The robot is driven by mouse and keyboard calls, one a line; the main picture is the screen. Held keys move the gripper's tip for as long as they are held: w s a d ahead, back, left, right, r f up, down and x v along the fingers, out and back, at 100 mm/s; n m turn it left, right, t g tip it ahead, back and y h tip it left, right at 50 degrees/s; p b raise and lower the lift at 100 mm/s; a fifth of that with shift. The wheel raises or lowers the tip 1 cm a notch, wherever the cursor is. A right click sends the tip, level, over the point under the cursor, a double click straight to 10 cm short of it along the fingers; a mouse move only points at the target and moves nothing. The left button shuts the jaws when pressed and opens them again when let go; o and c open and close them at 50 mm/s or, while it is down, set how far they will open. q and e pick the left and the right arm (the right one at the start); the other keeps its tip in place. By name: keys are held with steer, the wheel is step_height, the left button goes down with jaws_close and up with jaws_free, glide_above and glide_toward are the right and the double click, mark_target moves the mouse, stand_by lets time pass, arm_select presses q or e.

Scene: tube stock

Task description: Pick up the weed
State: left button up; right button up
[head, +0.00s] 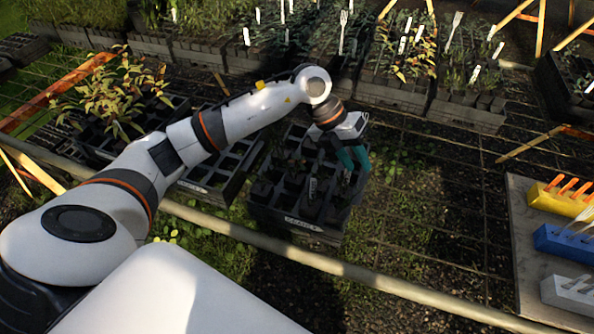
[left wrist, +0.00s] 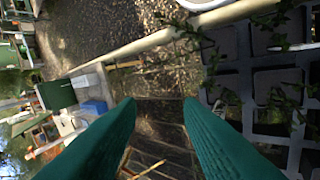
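My left gripper (head: 356,159) with teal fingers hangs over the right side of a black, labelled cell tray (head: 290,222). In the left wrist view its two fingers (left wrist: 160,103) stand apart with nothing between them. Small dark green plants (head: 296,165) grow in some of the tray's cells; I cannot tell which one is the weed. Part of the tray (left wrist: 277,80) with thin leafy shoots (left wrist: 287,100) shows at the right of the left wrist view, beside the fingers. The gripper and forearm hide part of the tray. My right gripper is not in view.
A second black tray (head: 209,187) lies to the left, near a tray of yellow-green plants (head: 118,95). Planted crates line the back. A board (head: 527,262) with yellow, blue and white holders stands at right. Open wire mesh (head: 440,215) lies between. A pale rail (head: 300,257) runs in front.

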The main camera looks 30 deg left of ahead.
arm_select(q)
steer(key=a+r+n+g+y, duration=0.15)
steer(key=a+y, duration=0.45)
steer(key=a, duration=0.9)
steer(key=n+p, duration=0.1)
steer(key=p, duration=0.1)
glide_above(297, 160)
steer(key=shift+y, duration=0.3)
step_height(297, 160, down, 6)
steer(key=shift+a+r, duration=0.1)
steer(key=shift+a, duration=0.05)
step_height(297, 160, down, 5)
steer(key=shift+p, duration=0.75)
steer(key=shift+f, duration=0.2)
jaws_close()
